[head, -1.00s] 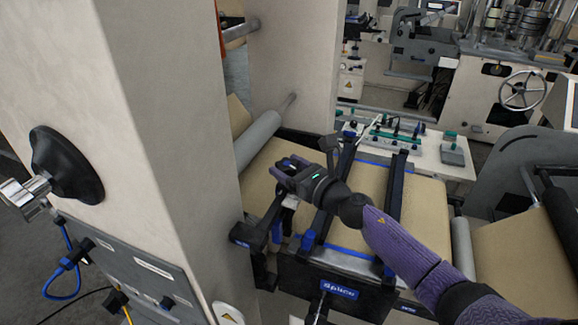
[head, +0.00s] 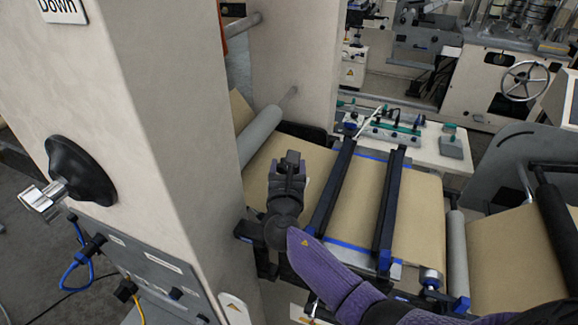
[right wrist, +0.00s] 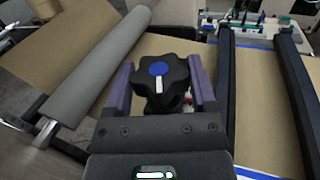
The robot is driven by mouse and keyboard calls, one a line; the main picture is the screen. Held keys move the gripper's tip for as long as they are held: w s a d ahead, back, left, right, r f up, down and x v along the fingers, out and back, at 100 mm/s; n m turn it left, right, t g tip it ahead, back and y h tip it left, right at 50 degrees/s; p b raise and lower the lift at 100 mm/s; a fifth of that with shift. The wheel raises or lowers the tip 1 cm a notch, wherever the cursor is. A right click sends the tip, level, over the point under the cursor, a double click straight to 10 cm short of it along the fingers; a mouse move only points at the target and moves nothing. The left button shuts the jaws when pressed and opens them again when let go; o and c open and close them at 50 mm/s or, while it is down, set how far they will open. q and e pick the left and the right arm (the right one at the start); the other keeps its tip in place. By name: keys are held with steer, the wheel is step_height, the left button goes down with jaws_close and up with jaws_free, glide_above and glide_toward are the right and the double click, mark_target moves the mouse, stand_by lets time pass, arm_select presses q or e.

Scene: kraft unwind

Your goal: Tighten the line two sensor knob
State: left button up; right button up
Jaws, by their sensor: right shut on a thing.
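A black lobed knob (right wrist: 161,85) with a blue cap and a white mark sits between the two purple fingers of my right gripper (right wrist: 160,88) in the right wrist view. The fingers are shut on it from both sides. In the head view my right gripper (head: 288,165) is over the kraft web beside the left black bar, and it hides the knob there. I cannot tell from these frames which line the knob belongs to. My left gripper is not in view.
Two dark bars (head: 389,212) cross the kraft web (head: 420,205) right of my gripper. A grey roller (right wrist: 98,62) lies to the left. A tall cream machine column (head: 165,130) with a black knob (head: 80,170) stands close on the left.

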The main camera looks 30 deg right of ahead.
steer(key=shift+w+a+r+m+g+h+b, duration=0.15)
steer(key=shift+m+g+h+b, duration=0.45)
steer(key=shift+m+g+h, duration=0.45)
steer(key=shift+d+r+m+g+h+b, duration=0.1)
steer(key=shift+m+g+h+b, duration=0.5)
steer(key=shift+m+g+h, duration=0.4)
steer(key=shift+h, duration=0.55)
steer(key=o, duration=1)
steer(key=shift+o, duration=0.9)
steer(key=shift+a, duration=0.1)
step_height(320, 180, up, 10)
steer(key=shift+p, duration=1.05)
